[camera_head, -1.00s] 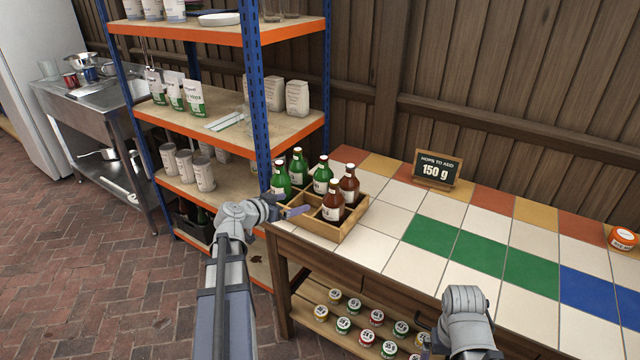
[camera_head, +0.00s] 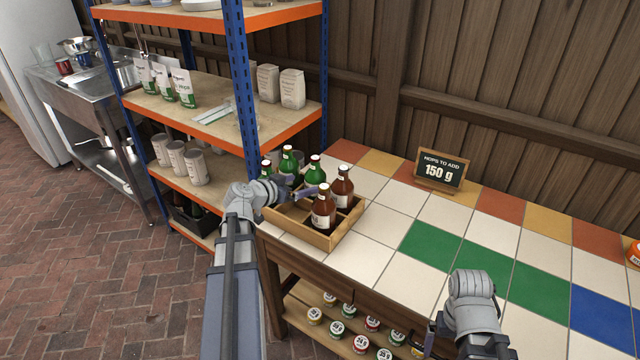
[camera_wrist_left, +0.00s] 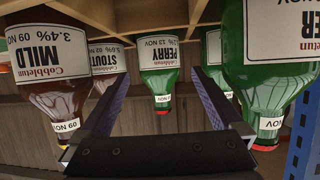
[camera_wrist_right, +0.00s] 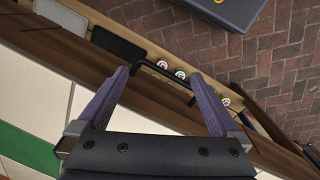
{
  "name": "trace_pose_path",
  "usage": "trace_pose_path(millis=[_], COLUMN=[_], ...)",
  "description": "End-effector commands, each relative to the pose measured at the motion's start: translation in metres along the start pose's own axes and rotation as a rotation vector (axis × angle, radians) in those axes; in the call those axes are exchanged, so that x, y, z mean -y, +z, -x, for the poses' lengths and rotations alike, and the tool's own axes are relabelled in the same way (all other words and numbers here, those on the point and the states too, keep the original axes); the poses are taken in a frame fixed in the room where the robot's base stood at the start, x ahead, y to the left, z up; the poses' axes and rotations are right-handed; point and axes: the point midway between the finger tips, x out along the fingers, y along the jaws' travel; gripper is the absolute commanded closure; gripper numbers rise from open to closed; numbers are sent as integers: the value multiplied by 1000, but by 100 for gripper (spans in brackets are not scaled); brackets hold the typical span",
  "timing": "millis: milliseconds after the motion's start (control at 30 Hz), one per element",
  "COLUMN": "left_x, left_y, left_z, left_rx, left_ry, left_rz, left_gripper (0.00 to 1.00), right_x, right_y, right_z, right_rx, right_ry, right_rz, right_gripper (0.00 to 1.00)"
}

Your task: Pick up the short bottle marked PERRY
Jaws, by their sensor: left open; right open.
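The green bottle marked PERRY (camera_wrist_left: 160,65) shows upside down in the left wrist view, its label partly cut off. It appears between the fingertips of my open left gripper (camera_wrist_left: 161,88), beyond them and apparently not gripped. In the head view it seems to be the green bottle (camera_head: 314,172) beside the rear brown one, its lower part hidden. My left gripper (camera_head: 304,193) is over the wooden crate (camera_head: 320,240) there. My right gripper (camera_wrist_right: 162,78) is open and empty beside the table's front edge.
In the left wrist view, brown MILD (camera_wrist_left: 58,98) and STOUT (camera_wrist_left: 106,55) bottles are left of PERRY; green bottles (camera_wrist_left: 262,85) are close on the right. The blue-posted shelf (camera_head: 236,80) stands left of the crate. Tiles right of the crate are clear before the hops sign (camera_head: 441,170).

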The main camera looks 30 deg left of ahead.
Motion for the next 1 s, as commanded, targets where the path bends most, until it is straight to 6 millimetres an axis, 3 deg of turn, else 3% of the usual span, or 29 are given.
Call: trace_pose_path(millis=[167, 400, 667, 1000], left_x=[0, 1, 0, -2], left_y=[0, 1, 0, -1], left_z=[-2, -25, -33, -78], left_rx=[0, 0, 0, 0], left_ry=[0, 1, 1, 1], left_rz=[0, -1, 0, 0], left_gripper=[0, 0, 0, 0], right_x=[0, 1, 1, 3], right_y=[0, 0, -1, -2], right_z=[-1, -10, -12, -28], right_rx=[0, 0, 0, 0], right_ry=[0, 0, 0, 0], right_rz=[0, 0, 0, 0], right_gripper=[0, 0, 0, 0])
